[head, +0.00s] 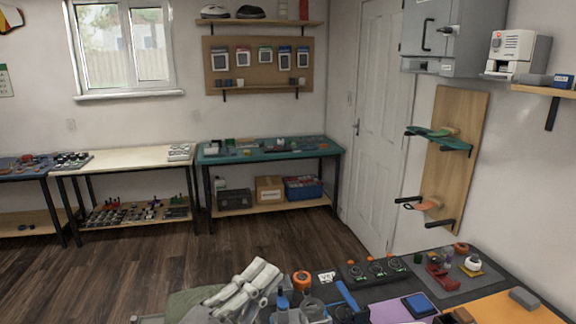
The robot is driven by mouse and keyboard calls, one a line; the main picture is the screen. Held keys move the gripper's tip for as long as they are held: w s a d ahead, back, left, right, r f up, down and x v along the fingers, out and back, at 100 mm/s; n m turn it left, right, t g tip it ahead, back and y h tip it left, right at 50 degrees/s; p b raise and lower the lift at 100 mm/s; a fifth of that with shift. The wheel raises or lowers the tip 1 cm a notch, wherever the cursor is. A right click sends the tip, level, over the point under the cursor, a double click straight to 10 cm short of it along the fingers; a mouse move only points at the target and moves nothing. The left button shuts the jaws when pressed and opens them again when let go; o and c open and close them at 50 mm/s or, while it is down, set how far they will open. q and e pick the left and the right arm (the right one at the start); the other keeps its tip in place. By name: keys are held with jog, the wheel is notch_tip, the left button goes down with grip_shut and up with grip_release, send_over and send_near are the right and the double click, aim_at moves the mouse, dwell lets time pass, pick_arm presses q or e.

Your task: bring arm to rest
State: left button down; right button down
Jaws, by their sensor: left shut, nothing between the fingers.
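My left gripper (262,274) shows at the bottom of the head view, left of the middle. It is pale grey, its fingers are closed together, and it holds nothing. It is at the near-left edge of the dark workbench (405,284), next to some small bottles. My right gripper is not in view.
Near my left gripper stand a blue-capped bottle (282,309), a clear flask (312,306) and an orange roll (302,280). A purple mat (390,312) and a red tool (440,277) lie farther right. Open wooden floor (150,262) lies beyond, before a teal-topped table (300,150).

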pick_arm(q)
jog(key=w+a+f+n+t+y, duration=0.3)
jog(key=a+f+n+y, duration=0.25)
jog(key=n+y, duration=0.4)
jog(key=s+a+f+n+g+y, duration=0.3)
jog(key=a+f+n, duration=0.2)
jog(key=f, duration=0.4)
jog(key=s+a+f+n+g+y, duration=0.3)
jog(key=a+f+n+g+y, duration=0.15)
jog(key=f, duration=0.35)
jog(key=s+a+f+n+g+h, duration=0.1)
jog(key=s+f+n+g, duration=0.2)
jog(key=s+f+g, duration=1)
jog(key=s+f+t, duration=0.2)
jog(key=s+f, duration=0.2)
jog(key=f, duration=1)
jog(key=s+f+t, duration=0.1)
jog(key=s+f, duration=0.2)
jog(key=f, duration=1)
jog(key=s+a+f+g, duration=0.1)
jog(key=s+a+f, duration=0.2)
jog(key=s+f, duration=1.2)
jog(key=shift+s+f, duration=0.25)
jog(key=shift+s, duration=0.65)
